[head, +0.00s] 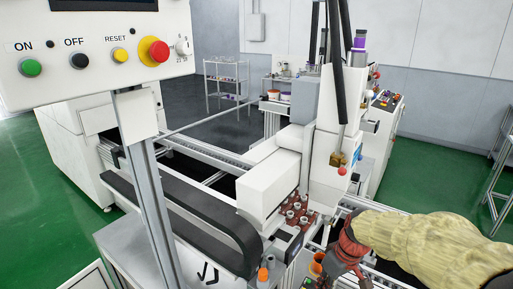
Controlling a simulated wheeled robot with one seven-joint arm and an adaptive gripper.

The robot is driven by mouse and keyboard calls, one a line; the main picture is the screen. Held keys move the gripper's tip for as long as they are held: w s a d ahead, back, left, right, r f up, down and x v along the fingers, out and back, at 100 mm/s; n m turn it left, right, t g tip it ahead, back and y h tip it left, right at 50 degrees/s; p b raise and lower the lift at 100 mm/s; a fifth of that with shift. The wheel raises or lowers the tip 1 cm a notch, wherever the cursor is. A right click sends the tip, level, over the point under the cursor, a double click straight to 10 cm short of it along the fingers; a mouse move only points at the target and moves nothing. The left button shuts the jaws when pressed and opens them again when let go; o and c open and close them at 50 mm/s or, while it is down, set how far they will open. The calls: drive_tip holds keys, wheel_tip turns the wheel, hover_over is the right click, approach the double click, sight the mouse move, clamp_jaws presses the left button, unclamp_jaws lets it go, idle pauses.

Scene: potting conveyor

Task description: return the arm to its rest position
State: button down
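My arm, in a beige fabric sleeve (425,245), reaches in from the right edge in the head view. At its end is a red cuff and my dark gripper (350,276), low in the picture right of centre. The fingertips run toward the bottom edge and are small and partly hidden, so I cannot tell whether they are open or shut. An orange-brown cup (317,265) stands just left of the gripper; I cannot tell whether they touch.
A control panel (95,50) on a grey post stands at the left front. A white potting machine (330,110) rises behind the gripper, above a red holder (293,214) with several small parts. Conveyor rails cross the middle. Open green floor (455,160) lies at the right.

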drive_tip(key=s+r+m+t+h, duration=0.1)
drive_tip(key=s+r+m+t, duration=0.1)
drive_tip(key=s+r, duration=0.5)
drive_tip(key=s+r+m+t+h+b, duration=0.1)
drive_tip(key=s+r+m+t, duration=0.1)
drive_tip(key=s+r, duration=0.5)
drive_tip(key=s+m, duration=0.1)
drive_tip(key=s, duration=0.3)
drive_tip(key=shift+s+a+t, duration=0.3)
drive_tip(key=shift+a, duration=0.1)
